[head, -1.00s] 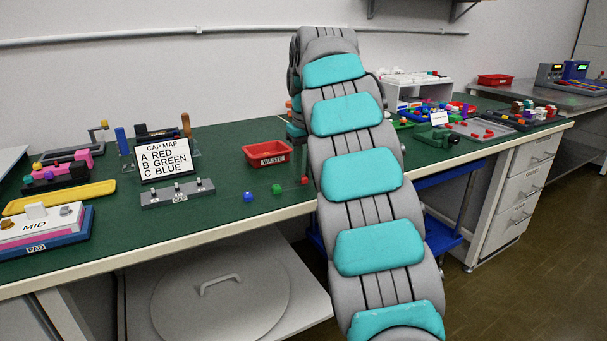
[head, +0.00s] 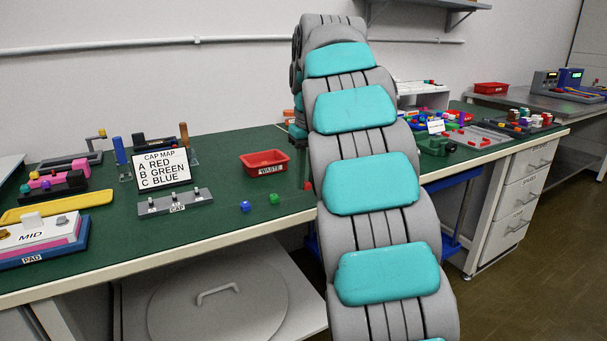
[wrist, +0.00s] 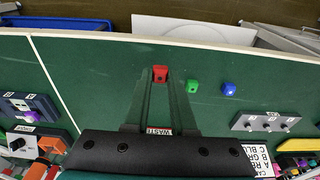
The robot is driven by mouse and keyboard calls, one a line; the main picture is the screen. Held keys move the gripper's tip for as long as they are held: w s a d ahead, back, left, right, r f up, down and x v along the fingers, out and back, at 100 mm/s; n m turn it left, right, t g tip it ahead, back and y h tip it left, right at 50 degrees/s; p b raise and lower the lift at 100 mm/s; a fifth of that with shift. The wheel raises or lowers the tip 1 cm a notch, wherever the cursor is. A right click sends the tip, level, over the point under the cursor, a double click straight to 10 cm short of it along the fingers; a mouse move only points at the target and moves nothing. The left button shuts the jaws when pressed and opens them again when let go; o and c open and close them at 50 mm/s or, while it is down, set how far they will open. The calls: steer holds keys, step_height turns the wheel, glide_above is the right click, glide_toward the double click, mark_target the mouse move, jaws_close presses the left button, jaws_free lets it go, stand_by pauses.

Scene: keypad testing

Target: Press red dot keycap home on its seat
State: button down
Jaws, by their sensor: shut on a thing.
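The red keycap (wrist: 160,74) has a dark dot on its face and is between the fingertips of my gripper (wrist: 161,80) in the wrist view. The fingers are shut on it, over the green bench top; its height above the bench is unclear. In the head view my arm hides most of the gripper, with a small red spot (head: 308,186) at the arm's left edge. The grey seat block labelled CAP (head: 176,202) has several short posts in a row; it also shows in the wrist view (wrist: 267,122), apart from my gripper.
A green keycap (head: 273,199) and a blue keycap (head: 245,206) lie loose near the bench's front edge. A red WASTE tray (head: 264,163) stands behind them. A CAP MAP sign (head: 162,169) reads A red, B green, C blue. Bare bench lies between the CAP block and tray.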

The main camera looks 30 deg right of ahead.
steer(key=s+a+r+b, duration=0.1)
steer(key=s+a, duration=0.1)
steer(key=s, duration=0.9)
steer(key=shift+s+a, duration=0.15)
steer(key=shift+r, duration=0.1)
